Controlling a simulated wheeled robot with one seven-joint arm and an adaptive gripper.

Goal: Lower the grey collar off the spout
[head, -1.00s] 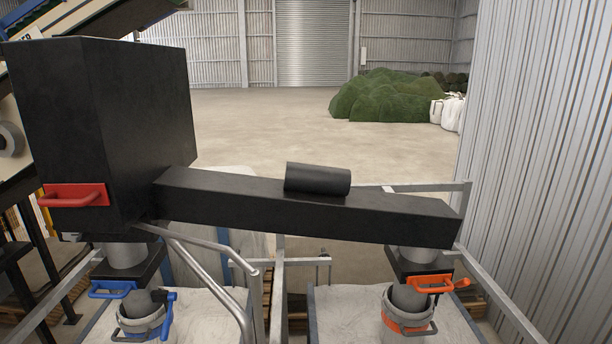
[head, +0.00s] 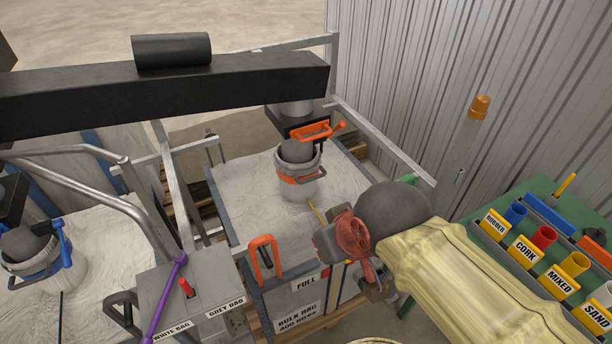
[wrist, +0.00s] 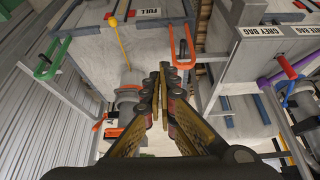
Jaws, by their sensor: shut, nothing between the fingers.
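A grey collar with an orange band and a grey handle (head: 299,182) sits around the dark spout on the right bulk bag. An orange handle (head: 318,131) is above it. The same collar shows in the wrist view (wrist: 128,93), left of the fingers. A second grey collar with a blue clamp (head: 38,262) is around the left spout. My gripper (head: 358,248) is in front of and right of the orange-banded collar, apart from it. In the wrist view my gripper's fingers (wrist: 164,78) are together and empty. Part of the collar's far side is hidden.
A black beam (head: 170,88) crosses above the bags. Grey rails, an orange hook handle (head: 264,258) and a switch box (head: 190,290) with a red lever stand in front. A green bench (head: 545,205) with labelled tubes is at right. A corrugated wall closes the back right.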

